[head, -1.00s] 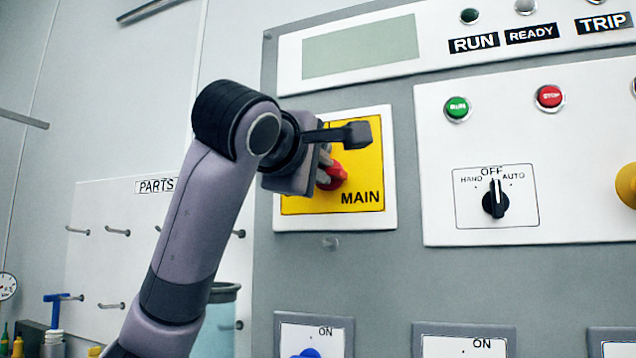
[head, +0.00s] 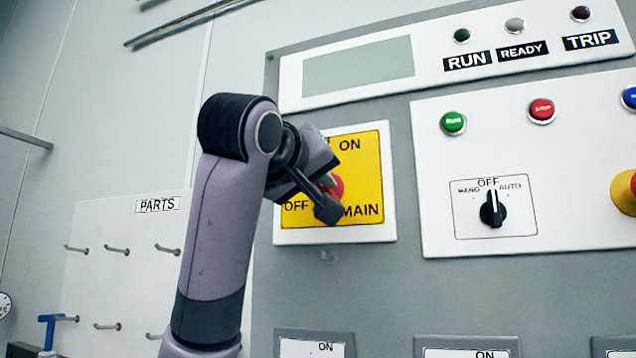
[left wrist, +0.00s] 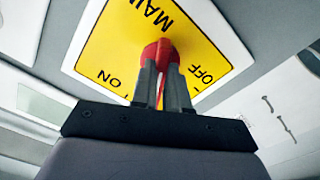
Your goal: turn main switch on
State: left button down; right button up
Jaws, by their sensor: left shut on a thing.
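The main switch (head: 337,186) is a red rotary knob on a yellow plate marked ON, OFF and MAIN. My left gripper (head: 327,184) is at the knob and covers part of it in the head view. In the left wrist view the fingers of my left gripper (left wrist: 162,88) are shut on the red knob (left wrist: 160,50), one on each side. The yellow plate (left wrist: 120,48) appears turned in that view, with ON at lower left and OFF at right. My right gripper is not in view.
To the right is a white panel with a green button (head: 453,123), a red stop button (head: 541,110) and a black selector (head: 492,209) pointing at OFF. A blank display (head: 358,65) sits above the main switch. A parts board (head: 120,270) with pegs is at left.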

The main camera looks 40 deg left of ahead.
pick_arm(q)
jog(key=m, duration=0.6)
jog(key=shift+f, duration=0.15)
dwell(0.4)
jog(key=c, duration=1.4)
grip_release()
jog(key=b+v, duration=0.2)
jog(key=v, duration=0.5)
